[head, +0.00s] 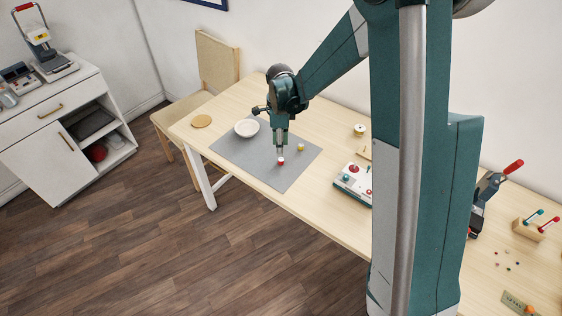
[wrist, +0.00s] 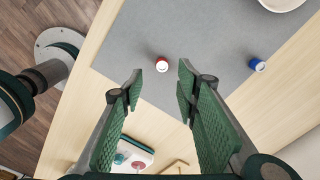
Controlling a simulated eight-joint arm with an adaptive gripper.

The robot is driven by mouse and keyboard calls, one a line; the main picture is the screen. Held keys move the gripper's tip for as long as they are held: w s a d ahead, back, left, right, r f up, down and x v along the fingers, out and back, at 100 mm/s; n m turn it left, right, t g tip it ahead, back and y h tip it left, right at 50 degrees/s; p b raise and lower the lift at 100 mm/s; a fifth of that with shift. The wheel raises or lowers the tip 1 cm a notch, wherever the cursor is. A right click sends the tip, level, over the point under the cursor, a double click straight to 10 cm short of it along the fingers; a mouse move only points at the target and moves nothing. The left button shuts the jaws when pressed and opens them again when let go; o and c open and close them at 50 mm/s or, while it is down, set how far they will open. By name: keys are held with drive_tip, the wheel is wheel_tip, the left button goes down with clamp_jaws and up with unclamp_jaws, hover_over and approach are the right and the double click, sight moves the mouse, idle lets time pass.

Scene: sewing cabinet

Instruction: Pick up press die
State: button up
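Two small round pieces lie on the grey mat (head: 238,152) in the wrist view. One is red with a white top (wrist: 162,64), and the other is blue with a white top (wrist: 257,65). I cannot tell which is the press die. I cannot match that one to the blue piece. In the wrist view my gripper (wrist: 159,80) is open, its fingers wide apart and empty, with the red piece beyond the fingertips.
A white bowl (head: 247,128) stands at the mat's far left, beside a tan disc (head: 201,121). A white box with red and teal knobs (head: 353,184) is right of the mat. A red-handled press (head: 490,190) and small stand (head: 528,228) are farther right. A chair (head: 205,85) stands behind.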

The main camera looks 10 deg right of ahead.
sight(281, 160)
drive_tip(key=shift+f, duration=1.3)
drive_tip(key=shift+b, duration=0.3)
drive_tip(key=shift+w+d+f+b, duration=0.15)
drive_tip(key=shift+f+b, duration=0.15)
drive_tip(key=shift+f, duration=1)
drive_tip(key=shift+d+f+b, duration=0.1)
drive_tip(key=shift+f+b, duration=0.2)
drive_tip(key=shift+f, duration=1)
drive_tip(key=c, duration=1)
